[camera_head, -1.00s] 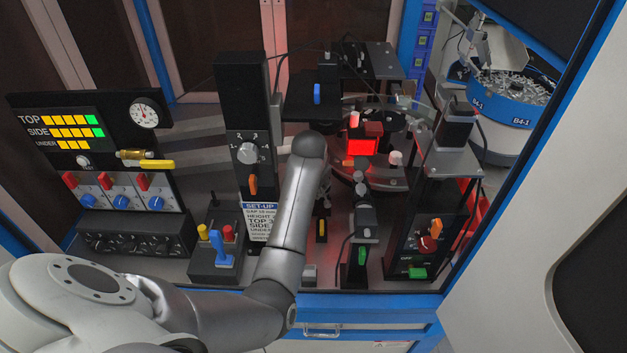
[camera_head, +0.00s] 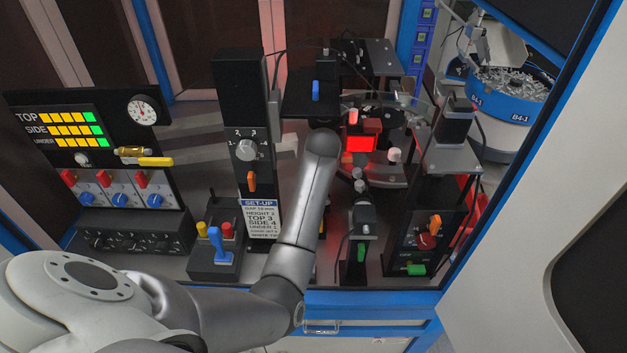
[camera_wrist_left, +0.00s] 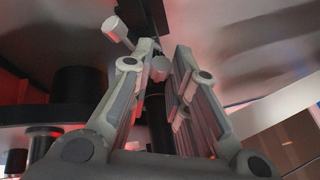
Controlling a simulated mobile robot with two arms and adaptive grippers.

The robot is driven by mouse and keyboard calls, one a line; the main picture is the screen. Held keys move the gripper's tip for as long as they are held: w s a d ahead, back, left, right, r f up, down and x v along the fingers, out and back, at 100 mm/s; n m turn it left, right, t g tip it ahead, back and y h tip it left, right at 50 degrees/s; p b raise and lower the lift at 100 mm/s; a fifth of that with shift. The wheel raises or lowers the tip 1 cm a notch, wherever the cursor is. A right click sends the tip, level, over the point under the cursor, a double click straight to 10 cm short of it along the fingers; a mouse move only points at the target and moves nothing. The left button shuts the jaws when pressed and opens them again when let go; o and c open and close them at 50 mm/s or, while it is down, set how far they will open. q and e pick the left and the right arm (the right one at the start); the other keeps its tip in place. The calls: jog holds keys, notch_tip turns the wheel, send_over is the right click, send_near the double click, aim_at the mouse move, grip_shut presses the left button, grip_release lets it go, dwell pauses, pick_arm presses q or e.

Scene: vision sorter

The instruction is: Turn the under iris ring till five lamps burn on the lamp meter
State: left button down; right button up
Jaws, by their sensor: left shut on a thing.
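The lamp meter (camera_head: 68,131) stands at the left in the head view. Its UNDER row (camera_head: 80,142) shows several yellow lamps and a green one at the right end. In the head view my left arm reaches into the sorter and hides its own gripper and the under iris ring. In the left wrist view my left gripper (camera_wrist_left: 165,60) points up, with its fingers closed in around a pale round knob (camera_wrist_left: 160,68) and a dark cylinder (camera_wrist_left: 157,120), which seem to be the under iris ring. The exact contact is partly hidden. My right gripper is not seen.
A tall black column with a dial (camera_head: 247,150) stands just left of my arm. A glowing red block (camera_head: 360,143) lies beyond it. A box with a blue lever (camera_head: 217,245) is at the front. A dark cylinder (camera_wrist_left: 82,85) stands left of my fingers.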

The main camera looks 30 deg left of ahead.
pick_arm(q)
jog(key=shift+d, duration=0.15)
jog(key=c, duration=1.4)
grip_release()
jog(key=shift+o, duration=0.2)
jog(key=s+d+r+m+b, duration=0.2)
jog(key=s+d+b, duration=0.3)
jog(key=s, duration=0.8)
jog(key=s+d+f+h, duration=0.1)
jog(key=s+d+f, duration=0.2)
jog(key=s+f, duration=0.2)
jog(key=s+d+f+m+h, duration=0.1)
jog(key=s+d+f, duration=0.2)
jog(key=s+f, duration=0.3)
jog(key=s, duration=0.4)
jog(key=shift+s+d+h, duration=0.3)
jog(key=shift+s+d, duration=0.05)
jog(key=shift+s, duration=0.05)
